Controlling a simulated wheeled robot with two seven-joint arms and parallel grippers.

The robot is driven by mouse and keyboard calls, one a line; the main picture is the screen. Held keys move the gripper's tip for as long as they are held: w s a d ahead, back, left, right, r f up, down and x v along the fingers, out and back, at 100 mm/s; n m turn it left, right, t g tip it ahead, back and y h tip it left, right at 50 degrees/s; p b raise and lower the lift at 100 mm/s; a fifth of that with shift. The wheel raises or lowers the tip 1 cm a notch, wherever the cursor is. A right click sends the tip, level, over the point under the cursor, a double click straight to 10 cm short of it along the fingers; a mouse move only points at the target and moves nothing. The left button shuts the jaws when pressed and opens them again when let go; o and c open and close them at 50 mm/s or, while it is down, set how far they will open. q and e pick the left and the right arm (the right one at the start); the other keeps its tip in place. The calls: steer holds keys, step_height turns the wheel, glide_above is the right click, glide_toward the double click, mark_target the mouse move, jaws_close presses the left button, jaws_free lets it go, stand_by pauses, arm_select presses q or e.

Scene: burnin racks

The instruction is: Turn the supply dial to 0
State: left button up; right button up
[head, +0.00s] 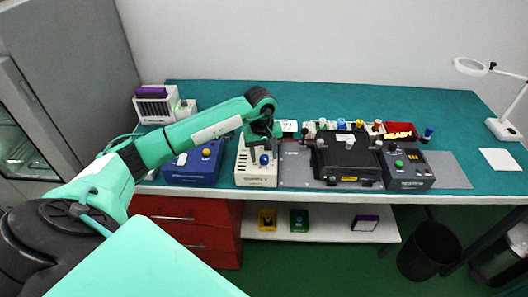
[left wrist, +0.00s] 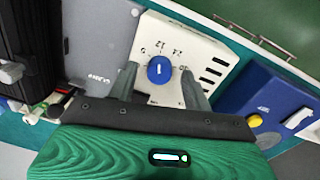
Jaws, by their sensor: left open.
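The supply (head: 257,181) is a cream box near the front edge of the bench, with a blue dial (head: 264,159) on its top. In the left wrist view the blue dial (left wrist: 160,70) carries a short white mark, and printed numbers including 12 and 24 surround it. The mark looks roughly lengthwise in that view; which number it points to is unclear. My left gripper (head: 262,146) is open above the supply. In the left wrist view its fingers (left wrist: 162,82) stand apart on both sides of the dial, with no clear contact. My right gripper is not in view.
A blue box (head: 192,170) with a yellow knob stands left of the supply. A red bin (head: 400,128) sits behind. The bench's right side is mostly clear.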

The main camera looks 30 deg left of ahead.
arm_select(q)
steer(key=shift+f, duration=0.4)
steer(key=c, duration=1)
